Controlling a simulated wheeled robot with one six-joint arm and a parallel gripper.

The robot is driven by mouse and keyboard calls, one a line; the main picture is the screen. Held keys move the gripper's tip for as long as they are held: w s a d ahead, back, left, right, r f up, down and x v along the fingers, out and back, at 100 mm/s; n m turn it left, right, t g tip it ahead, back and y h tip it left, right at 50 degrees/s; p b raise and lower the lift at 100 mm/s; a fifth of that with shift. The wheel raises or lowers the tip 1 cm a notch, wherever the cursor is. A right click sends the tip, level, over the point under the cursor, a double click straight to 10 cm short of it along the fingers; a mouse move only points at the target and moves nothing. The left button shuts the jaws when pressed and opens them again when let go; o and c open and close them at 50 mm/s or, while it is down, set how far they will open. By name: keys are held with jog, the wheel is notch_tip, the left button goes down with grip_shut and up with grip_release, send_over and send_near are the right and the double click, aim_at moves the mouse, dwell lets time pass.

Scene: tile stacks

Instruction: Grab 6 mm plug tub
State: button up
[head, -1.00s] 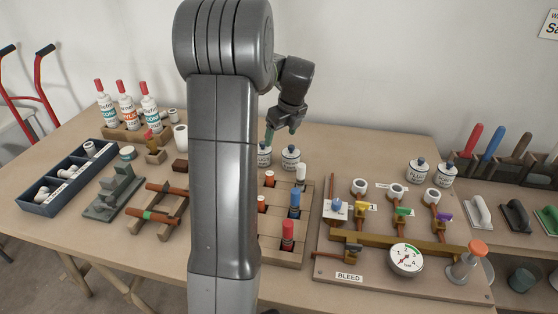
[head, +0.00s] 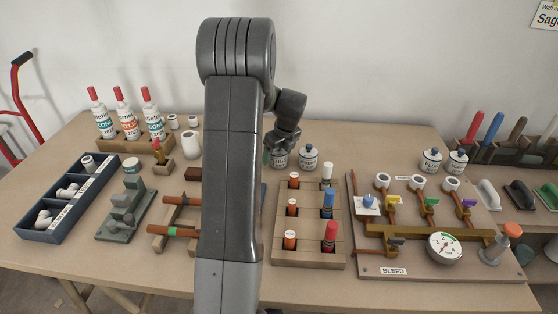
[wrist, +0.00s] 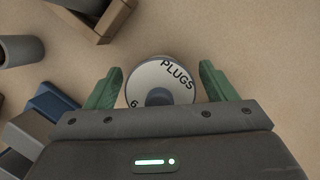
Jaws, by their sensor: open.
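A round white tub with a knob in the middle of its lid (wrist: 172,72) lies between my gripper's fingers in the wrist view. Its lid reads "PLUGS" and a "6"; the rest of the lettering is hidden. My gripper (wrist: 161,70) is open, with one green finger on each side of the tub and visible gaps. In the head view my gripper (head: 278,150) is low at the tub (head: 280,161), which it partly hides. A similar white tub with a blue knob (head: 308,158) stands just to the right.
A wooden block with red, blue and white capped pieces (head: 308,262) stands in front of the tubs. A valve board with a gauge (head: 385,260) is to the right. Bottles in a rack (head: 130,143) and a blue divided tray (head: 52,236) are at left.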

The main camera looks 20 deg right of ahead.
jog(key=c, duration=1.4)
jog(key=shift+o, duration=0.2)
